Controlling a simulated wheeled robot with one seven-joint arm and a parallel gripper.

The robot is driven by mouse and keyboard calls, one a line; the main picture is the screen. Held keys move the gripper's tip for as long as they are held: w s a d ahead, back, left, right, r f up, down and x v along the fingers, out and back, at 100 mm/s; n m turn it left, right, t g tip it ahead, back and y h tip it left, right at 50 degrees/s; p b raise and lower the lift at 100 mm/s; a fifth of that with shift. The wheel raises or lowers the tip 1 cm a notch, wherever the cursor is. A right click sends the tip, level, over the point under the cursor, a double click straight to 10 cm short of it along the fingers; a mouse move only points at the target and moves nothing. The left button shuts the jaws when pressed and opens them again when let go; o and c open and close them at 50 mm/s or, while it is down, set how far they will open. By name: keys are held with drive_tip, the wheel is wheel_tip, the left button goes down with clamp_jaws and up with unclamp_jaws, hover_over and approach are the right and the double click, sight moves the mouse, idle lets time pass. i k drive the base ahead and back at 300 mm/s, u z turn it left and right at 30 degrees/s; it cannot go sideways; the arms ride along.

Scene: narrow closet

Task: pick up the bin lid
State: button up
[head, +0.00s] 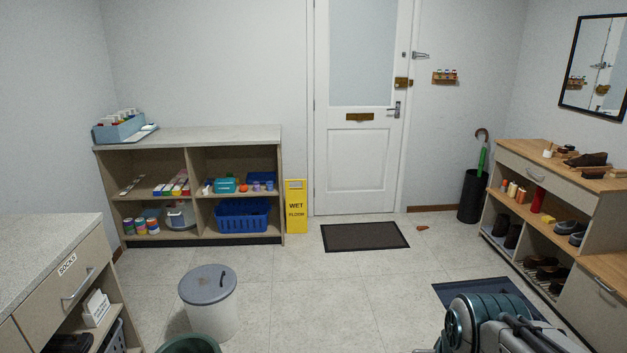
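The lid looks level and covers the bin's opening. My gripper cannot be made out in this view, so whether it is open or shut does not show.
A dark green round container (190,344) stands just in front of the bin, cut off by the frame. A drawer cabinet (62,268) is at left, shelves (187,149) behind. A yellow wet-floor sign (296,207) stands beside them. The middle floor is clear.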

sight(206, 284)
drive_tip(key=u, duration=0.15)
drive_tip(key=i, duration=1.55)
drive_tip(key=u, duration=0.65)
drive_tip(key=i, duration=1.6)
drive_tip(key=u, duration=0.65)
drive_tip(key=i, duration=0.7)
drive_tip(key=u, duration=0.15)
